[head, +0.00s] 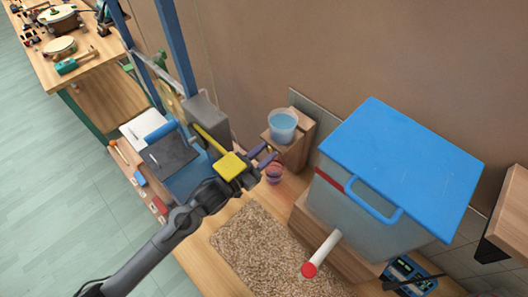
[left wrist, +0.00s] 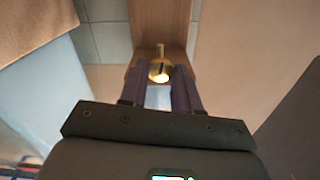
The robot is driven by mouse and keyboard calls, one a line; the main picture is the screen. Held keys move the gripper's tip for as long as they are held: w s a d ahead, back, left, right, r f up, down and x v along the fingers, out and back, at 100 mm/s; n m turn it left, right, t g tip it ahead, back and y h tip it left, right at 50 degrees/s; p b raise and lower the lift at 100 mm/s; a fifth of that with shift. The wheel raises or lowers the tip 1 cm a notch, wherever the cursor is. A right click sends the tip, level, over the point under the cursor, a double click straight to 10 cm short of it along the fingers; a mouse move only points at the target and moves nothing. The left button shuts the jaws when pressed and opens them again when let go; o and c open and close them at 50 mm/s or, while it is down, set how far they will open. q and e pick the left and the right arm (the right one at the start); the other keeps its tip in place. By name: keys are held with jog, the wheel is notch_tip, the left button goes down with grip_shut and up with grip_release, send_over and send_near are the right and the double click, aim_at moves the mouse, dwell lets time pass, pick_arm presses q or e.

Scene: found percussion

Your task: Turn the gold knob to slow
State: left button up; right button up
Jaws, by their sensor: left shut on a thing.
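The gold knob (left wrist: 160,68) shows in the left wrist view as a small brass piece on the front of a wooden block (left wrist: 160,22). My left gripper (left wrist: 161,76) has its two dark fingers on either side of the knob and is shut on it. In the head view my left gripper (head: 268,157) reaches to the front of the wooden block (head: 302,136). I cannot make out the knob there, nor any slow mark in either view. My right gripper is in neither view.
A clear cup of blue liquid (head: 283,124) stands on the block, close above my fingers. A blue-lidded bin (head: 400,165) stands to the right, with a red-tipped white tube (head: 322,252). A speckled mat (head: 262,250) lies in front.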

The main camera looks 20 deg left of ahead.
pick_arm(q)
jog(key=m+p, duration=0.1)
jog(key=m, duration=0.3)
jog(key=m+p, duration=0.1)
jog(key=m, duration=0.8)
jog(key=shift+m+p, duration=0.35)
jog(key=shift+m, duration=0.85)
jog(key=o, duration=1)
jog(key=shift+o, duration=0.2)
jog(key=shift+s, duration=0.1)
